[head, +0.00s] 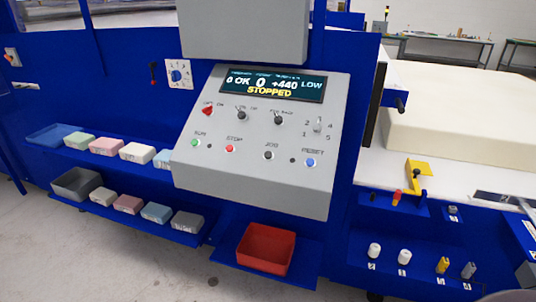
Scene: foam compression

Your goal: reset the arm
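Neither of my grippers shows clearly in the head view. A grey rounded shape at the bottom right corner is cut off by the frame, and I cannot tell what it is. The grey control panel (250,165) stands in the middle of the blue machine. Its display (272,86) reads "STOPPED" with "0 OK" and "LOW". Below it are a red knob or switch (208,110), two small toggles, a selector lever (318,124), a green button (195,143), a red button (229,148), a black button (268,155) and a blue button labelled RESET (310,162).
Shelves at left hold foam blocks (138,152), a blue tray (54,136) and a grey bin (76,184). A red bin (265,248) sits below the panel. A large cream foam slab (465,115) lies at right, above a shelf with several small pegs (404,256). Floor is clear at lower left.

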